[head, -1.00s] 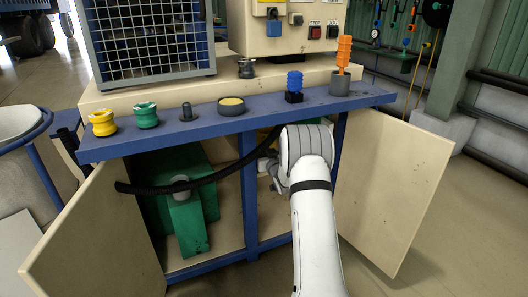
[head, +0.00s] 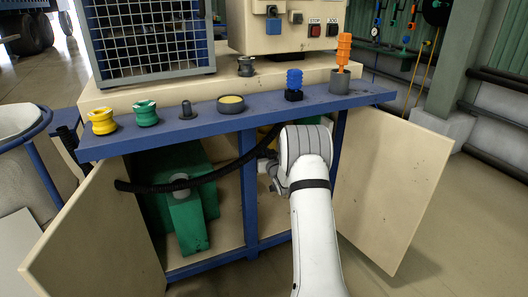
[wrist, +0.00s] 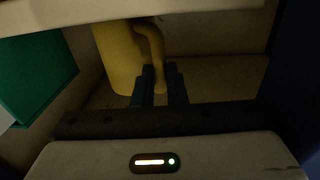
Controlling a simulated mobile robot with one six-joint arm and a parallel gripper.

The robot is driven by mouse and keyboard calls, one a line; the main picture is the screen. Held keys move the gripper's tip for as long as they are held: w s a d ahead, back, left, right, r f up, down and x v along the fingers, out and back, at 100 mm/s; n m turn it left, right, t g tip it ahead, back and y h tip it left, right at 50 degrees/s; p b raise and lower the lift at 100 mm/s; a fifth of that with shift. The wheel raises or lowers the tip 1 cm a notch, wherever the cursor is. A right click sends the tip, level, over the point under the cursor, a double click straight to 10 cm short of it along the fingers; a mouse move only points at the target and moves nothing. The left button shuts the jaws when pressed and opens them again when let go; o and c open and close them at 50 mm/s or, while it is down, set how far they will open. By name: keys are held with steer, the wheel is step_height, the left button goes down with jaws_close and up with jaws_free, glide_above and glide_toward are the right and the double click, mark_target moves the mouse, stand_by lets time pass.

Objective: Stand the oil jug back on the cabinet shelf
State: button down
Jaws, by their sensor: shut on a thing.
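In the wrist view a yellow jug (wrist: 115,60) stands upright in the dim cabinet, its handle toward my gripper (wrist: 162,72). The dark fingers are shut on the jug's handle. The jug's top is hidden behind a pale edge above. The cabinet shelf (wrist: 215,82) shows as a bare pale surface around the jug; whether the jug's base touches it is hard to tell.
Both cabinet doors stand open, the left door (head: 95,240) and the right door (head: 388,190). A green box-like unit (head: 187,222) fills the left bay, with a black hose (head: 215,176) across it. A blue ledge (head: 200,128) with several fittings runs above my arm.

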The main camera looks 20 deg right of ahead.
steer(key=c, duration=1.4)
jaws_free()
steer(key=shift+f, duration=0.1)
steer(key=shift+s, duration=0.15)
steer(key=shift+s+a, duration=0.1)
steer(key=shift+s, duration=3.75)
